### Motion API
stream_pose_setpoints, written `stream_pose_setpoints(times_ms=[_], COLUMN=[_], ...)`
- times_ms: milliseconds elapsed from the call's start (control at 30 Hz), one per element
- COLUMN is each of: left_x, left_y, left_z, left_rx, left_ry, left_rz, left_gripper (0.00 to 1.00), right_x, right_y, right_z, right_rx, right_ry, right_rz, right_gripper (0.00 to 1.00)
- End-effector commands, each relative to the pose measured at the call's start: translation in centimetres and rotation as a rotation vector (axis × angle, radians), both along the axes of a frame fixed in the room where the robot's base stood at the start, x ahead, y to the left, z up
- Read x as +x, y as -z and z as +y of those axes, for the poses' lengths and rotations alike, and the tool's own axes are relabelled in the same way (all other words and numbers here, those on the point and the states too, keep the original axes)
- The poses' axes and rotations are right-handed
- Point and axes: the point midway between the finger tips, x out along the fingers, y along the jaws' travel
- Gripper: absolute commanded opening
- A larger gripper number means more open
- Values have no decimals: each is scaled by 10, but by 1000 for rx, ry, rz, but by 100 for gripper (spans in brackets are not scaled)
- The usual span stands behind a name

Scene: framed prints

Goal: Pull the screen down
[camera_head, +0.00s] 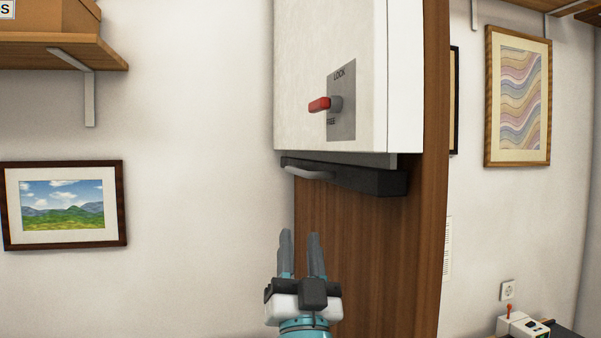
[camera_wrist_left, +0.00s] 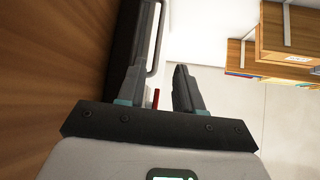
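The screen's white housing (camera_head: 330,75) hangs at the top centre. A black bottom bar (camera_head: 365,180) with a grey handle (camera_head: 308,170) sits just under it. A red lever (camera_head: 319,105) on a grey plate (camera_head: 342,120) marked LOCK above and FREE below points left. My left gripper (camera_head: 300,236) is below the handle, fingers up, open and empty, apart from it. In the left wrist view the gripper (camera_wrist_left: 152,92) has its fingers spread, with the handle (camera_wrist_left: 156,40) beyond them and the red lever (camera_wrist_left: 156,98) showing between them. My right gripper is not in view.
A wooden panel (camera_head: 375,250) stands behind the bar. A wall shelf (camera_head: 60,52) with a box is at upper left. A landscape print (camera_head: 62,207) and a wavy print (camera_head: 519,95) hang at either side. The space left of the gripper is clear.

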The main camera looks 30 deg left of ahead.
Motion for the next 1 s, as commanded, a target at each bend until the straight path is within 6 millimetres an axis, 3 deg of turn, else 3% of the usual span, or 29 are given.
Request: stream_pose_setpoints(times_ms=[533,733,1000], left_x=[67,84,90], left_y=[-90,-104,-106], left_z=[53,65,68], left_rx=[0,0,0], left_ry=[1,3,5], left_rz=[2,3,3], left_gripper=[35,35,35], right_x=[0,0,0], right_y=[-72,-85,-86], right_z=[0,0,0], right_rx=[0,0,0], right_ry=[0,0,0], right_rz=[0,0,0], right_gripper=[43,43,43])
